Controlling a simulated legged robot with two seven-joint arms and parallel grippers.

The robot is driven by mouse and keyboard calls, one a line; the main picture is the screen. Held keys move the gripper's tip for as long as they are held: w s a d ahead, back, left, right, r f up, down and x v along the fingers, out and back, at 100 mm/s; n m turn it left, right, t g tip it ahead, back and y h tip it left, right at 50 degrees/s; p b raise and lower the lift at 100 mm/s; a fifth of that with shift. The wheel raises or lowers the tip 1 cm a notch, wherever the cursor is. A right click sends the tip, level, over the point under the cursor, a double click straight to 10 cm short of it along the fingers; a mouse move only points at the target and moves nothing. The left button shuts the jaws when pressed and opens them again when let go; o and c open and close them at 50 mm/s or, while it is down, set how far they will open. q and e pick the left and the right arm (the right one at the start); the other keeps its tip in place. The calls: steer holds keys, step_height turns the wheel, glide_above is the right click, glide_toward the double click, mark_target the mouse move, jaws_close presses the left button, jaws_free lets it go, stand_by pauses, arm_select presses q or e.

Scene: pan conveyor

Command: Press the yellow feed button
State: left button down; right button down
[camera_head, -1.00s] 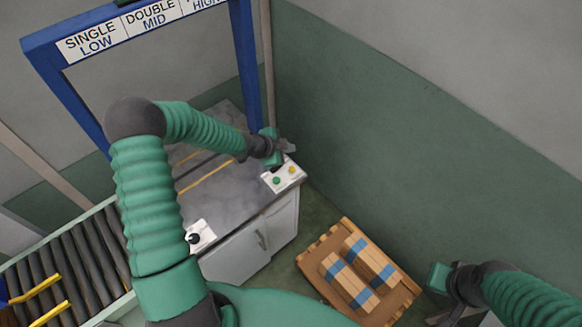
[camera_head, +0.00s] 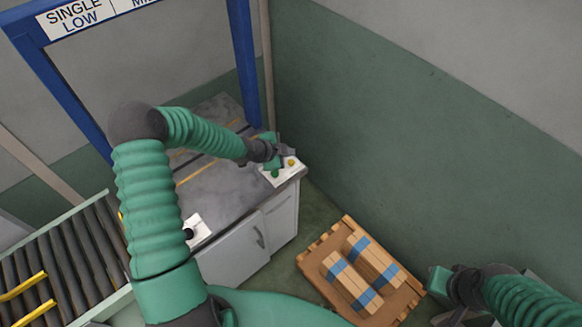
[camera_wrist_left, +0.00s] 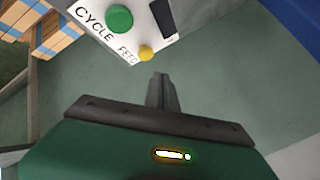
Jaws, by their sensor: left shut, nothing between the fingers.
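The yellow feed button (camera_head: 291,162) sits on a white control panel (camera_head: 297,172) at the right front corner of the grey worktop. In the left wrist view the yellow button (camera_wrist_left: 146,53) is beside the word FEED, near the larger green button (camera_wrist_left: 119,18) marked CYCLE. My left gripper (camera_head: 284,151) is shut and empty, close above the panel. In the left wrist view its fingertips (camera_wrist_left: 161,78) are just below the yellow button in the picture; I cannot tell whether they touch anything. My right gripper (camera_head: 446,286) is at the lower right, away from the panel; its fingers are unclear.
A pallet (camera_head: 316,261) with blue-banded wooden blocks stands on the floor right of the cabinet (camera_head: 240,250). A blue frame (camera_head: 243,60) with signs rises behind the worktop. A roller conveyor (camera_head: 75,255) is at the left. A black knob (camera_head: 188,234) sits on the front worktop edge.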

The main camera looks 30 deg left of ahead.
mark_target(289, 164)
arm_select(q)
steer(key=shift+d+f+b, duration=0.1)
steer(key=shift+f+b, duration=0.2)
steer(key=shift+f, duration=0.55)
arm_select(e)
steer(key=shift+d+f, duration=0.15)
steer(key=shift+f, duration=0.45)
stand_by(0.7)
arm_select(q)
steer(key=shift+f, duration=0.35)
arm_select(e)
steer(key=shift+f, duration=0.15)
